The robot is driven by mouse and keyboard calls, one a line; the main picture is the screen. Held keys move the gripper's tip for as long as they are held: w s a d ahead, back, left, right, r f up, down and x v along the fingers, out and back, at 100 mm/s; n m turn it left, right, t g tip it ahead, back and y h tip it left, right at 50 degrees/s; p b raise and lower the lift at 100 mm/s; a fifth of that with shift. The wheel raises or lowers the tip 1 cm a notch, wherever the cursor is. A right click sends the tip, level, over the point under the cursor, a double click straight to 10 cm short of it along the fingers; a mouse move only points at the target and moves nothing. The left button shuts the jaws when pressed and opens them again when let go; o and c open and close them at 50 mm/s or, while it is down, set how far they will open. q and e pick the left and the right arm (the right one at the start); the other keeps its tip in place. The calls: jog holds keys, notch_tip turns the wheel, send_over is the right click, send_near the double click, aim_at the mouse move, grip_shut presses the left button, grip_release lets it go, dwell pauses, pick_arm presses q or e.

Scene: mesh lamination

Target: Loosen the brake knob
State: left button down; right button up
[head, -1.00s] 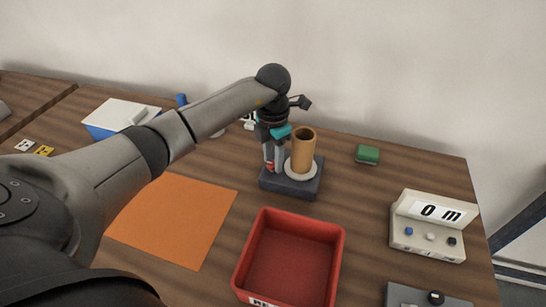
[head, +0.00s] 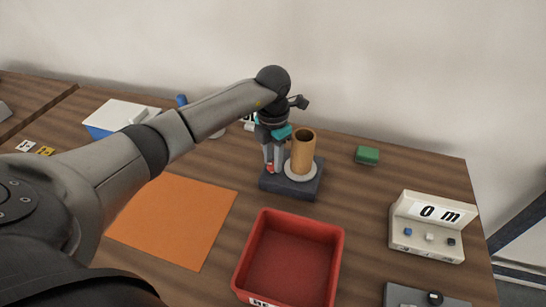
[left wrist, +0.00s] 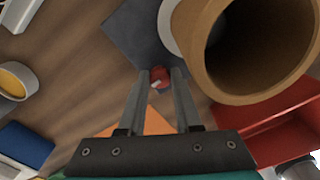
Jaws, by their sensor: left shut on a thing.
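The red brake knob (left wrist: 158,77) sits on the dark grey base (left wrist: 130,35), beside the brown tube. In the left wrist view the two fingers of my left gripper (left wrist: 160,80) are closed around the knob from both sides. In the head view my left gripper (head: 273,168) points down at the left part of the base (head: 312,189), and a bit of red shows between its fingertips. The brown cardboard tube (head: 303,152) stands upright on a white disc (head: 301,172) on that base. My right gripper does not show.
A red tray (head: 290,265) stands in front of the base, and an orange mat (head: 175,215) lies to its left. A counter box reading "0 m" (head: 435,225) stands at the right. A green block (head: 367,155) lies behind. Wooden table is bare between the base and the counter.

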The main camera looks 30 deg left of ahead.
aim_at(271, 163)
pick_arm(q)
jog(key=n+p, duration=0.2)
jog(key=n, duration=0.2)
jog(key=shift+a+r, duration=0.1)
jog(key=shift+r, duration=0.05)
jog(key=n+p, duration=0.2)
jog(key=n, duration=0.2)
jog(key=shift+n, duration=0.4)
jog(key=n+p, duration=0.2)
jog(key=n, duration=0.2)
jog(key=shift+a+p, duration=0.1)
jog(key=shift+p, duration=0.3)
jog(key=shift+n+p, duration=0.95)
jog(key=shift+n, duration=1.05)
jog(key=c, duration=0.6)
grip_release()
jog(key=shift+s, duration=0.1)
notch_tip(271, 163, up, 15)
jog(key=shift+p, duration=0.35)
